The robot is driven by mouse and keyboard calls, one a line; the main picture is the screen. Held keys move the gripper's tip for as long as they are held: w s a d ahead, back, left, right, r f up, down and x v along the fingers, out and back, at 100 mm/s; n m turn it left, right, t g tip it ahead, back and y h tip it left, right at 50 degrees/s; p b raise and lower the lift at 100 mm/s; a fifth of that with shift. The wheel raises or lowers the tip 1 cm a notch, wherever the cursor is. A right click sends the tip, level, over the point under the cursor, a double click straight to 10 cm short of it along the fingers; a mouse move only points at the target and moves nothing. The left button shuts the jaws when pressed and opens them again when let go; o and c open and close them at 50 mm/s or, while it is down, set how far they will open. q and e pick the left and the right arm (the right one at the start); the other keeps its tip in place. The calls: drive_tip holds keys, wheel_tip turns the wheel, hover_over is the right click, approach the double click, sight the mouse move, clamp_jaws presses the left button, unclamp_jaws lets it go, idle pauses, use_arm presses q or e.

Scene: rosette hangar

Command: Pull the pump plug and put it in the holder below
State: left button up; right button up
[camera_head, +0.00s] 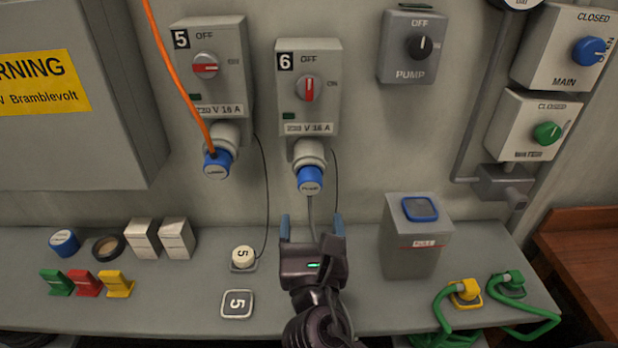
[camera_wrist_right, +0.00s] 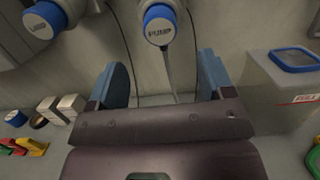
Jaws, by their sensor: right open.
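The pump plug (camera_head: 310,182) is blue and sits in the socket under switch box 6 (camera_head: 321,60). It also shows in the right wrist view (camera_wrist_right: 158,28), with its cable hanging down from it. My right gripper (camera_head: 312,228) is open and empty, just below the plug, its blue fingertips pointing up the wall; the fingers also show in the right wrist view (camera_wrist_right: 160,78). The plug is above and between them, apart from both. The holder below is not seen; my gripper covers part of the bench there. My left gripper is not in view.
Another blue plug (camera_head: 217,165) with an orange cable is in the socket under box 5 (camera_head: 212,55).

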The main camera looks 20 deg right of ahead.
sight(310, 188)
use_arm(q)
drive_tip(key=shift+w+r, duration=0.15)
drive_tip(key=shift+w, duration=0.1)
use_arm(e)
drive_tip(key=x, duration=0.4)
drive_tip(key=shift+w+d+r, duration=0.1)
drive_tip(key=shift+w, duration=0.25)
drive_tip(key=p+x, duration=0.1)
drive_tip(key=x, duration=0.2)
drive_tip(key=shift+w+r+p, duration=0.15)
drive_tip(key=shift+p, duration=0.25)
drive_tip(key=shift+w+d, duration=0.15)
drive_tip(key=shift+w, duration=0.25)
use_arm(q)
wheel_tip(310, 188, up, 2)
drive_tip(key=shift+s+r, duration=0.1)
use_arm(e)
drive_tip(key=shift+w, duration=0.1)
use_arm(q)
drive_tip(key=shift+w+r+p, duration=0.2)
drive_tip(key=shift+p, duration=0.1)
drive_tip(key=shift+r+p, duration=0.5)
